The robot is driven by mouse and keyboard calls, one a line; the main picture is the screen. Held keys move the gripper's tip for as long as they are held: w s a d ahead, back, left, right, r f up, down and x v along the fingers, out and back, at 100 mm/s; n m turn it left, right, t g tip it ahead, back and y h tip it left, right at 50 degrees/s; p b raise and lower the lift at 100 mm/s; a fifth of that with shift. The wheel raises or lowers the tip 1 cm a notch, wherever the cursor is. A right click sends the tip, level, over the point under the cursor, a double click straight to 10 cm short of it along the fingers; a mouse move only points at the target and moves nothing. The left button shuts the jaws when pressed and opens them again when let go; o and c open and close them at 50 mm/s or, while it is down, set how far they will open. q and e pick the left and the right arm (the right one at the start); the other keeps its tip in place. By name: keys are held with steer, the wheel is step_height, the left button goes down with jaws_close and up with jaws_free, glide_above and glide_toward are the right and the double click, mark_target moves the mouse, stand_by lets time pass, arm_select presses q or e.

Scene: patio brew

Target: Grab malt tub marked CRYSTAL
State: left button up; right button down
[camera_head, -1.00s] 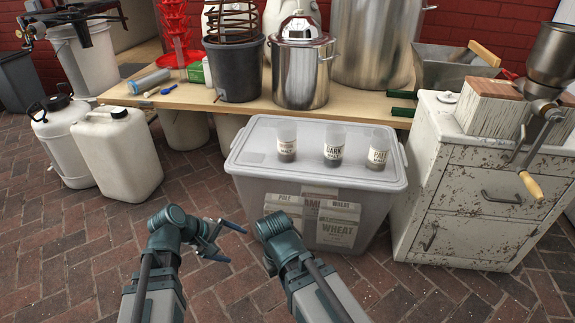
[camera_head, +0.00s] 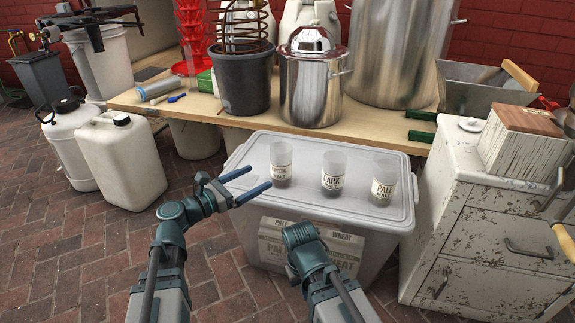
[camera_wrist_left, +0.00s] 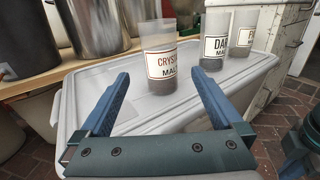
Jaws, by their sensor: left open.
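The CRYSTAL malt tub (camera_head: 281,165) is a clear cup with a white and red label and dark malt at its bottom. It stands upright on the grey bin's lid, leftmost of three tubs. In the left wrist view the CRYSTAL tub (camera_wrist_left: 161,62) stands ahead of and between my open fingers, apart from both. My left gripper (camera_head: 246,182) is open and empty, just left of and in front of the tub. My right arm (camera_head: 310,250) is in front of the bin; its fingers are not clearly visible.
The DARK tub (camera_head: 333,172) and the PALE tub (camera_head: 383,182) stand to the right on the lid (camera_head: 308,204). Behind is a wooden bench (camera_head: 365,124) with a steel pot (camera_head: 311,90) and a black bucket (camera_head: 243,85). A worn white cabinet (camera_head: 470,205) stands at the right.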

mark_target(273, 170)
arm_select(q)
steer(key=x, duration=0.8)
steer(key=shift+w+d, duration=0.15)
steer(key=shift+d, duration=0.1)
steer(key=x, duration=0.5)
steer(key=shift+w+f, duration=0.15)
steer(key=shift+f, duration=0.05)
steer(key=shift+c, duration=0.2)
steer(key=c, duration=1.3)
steer(key=shift+o, duration=0.2)
steer(key=shift+r, duration=0.1)
